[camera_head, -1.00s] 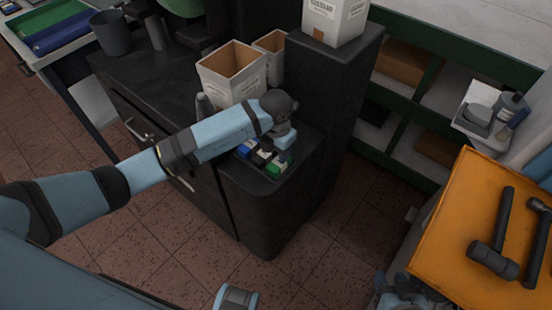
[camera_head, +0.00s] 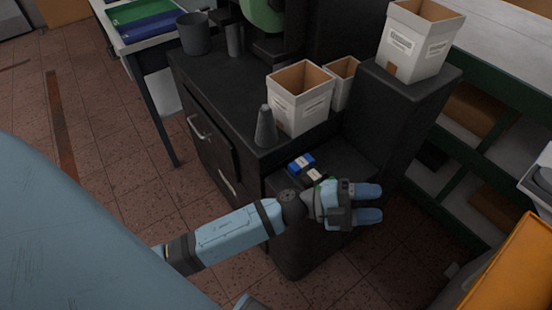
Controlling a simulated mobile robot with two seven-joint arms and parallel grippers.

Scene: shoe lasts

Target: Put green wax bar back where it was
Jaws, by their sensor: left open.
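My left gripper (camera_head: 368,203) is open, its two blue fingers pointing right, with nothing seen between them. It is over the front right of the low black ledge (camera_head: 352,155). A blue bar (camera_head: 301,163) and a dark bar with a white label (camera_head: 314,176) lie side by side on the ledge, behind and left of the gripper. Only a sliver of the green wax bar (camera_head: 322,183) shows beside the dark bar. My gripper's wrist hides the rest, so I cannot tell whether they touch. My right gripper is not in view.
A grey cone (camera_head: 265,128) and white open boxes (camera_head: 301,98) stand on the black cabinet behind the ledge. Another white box (camera_head: 415,42) stands on the taller black block. Green-framed shelves (camera_head: 490,165) are at right, and an orange surface (camera_head: 510,280) is at lower right.

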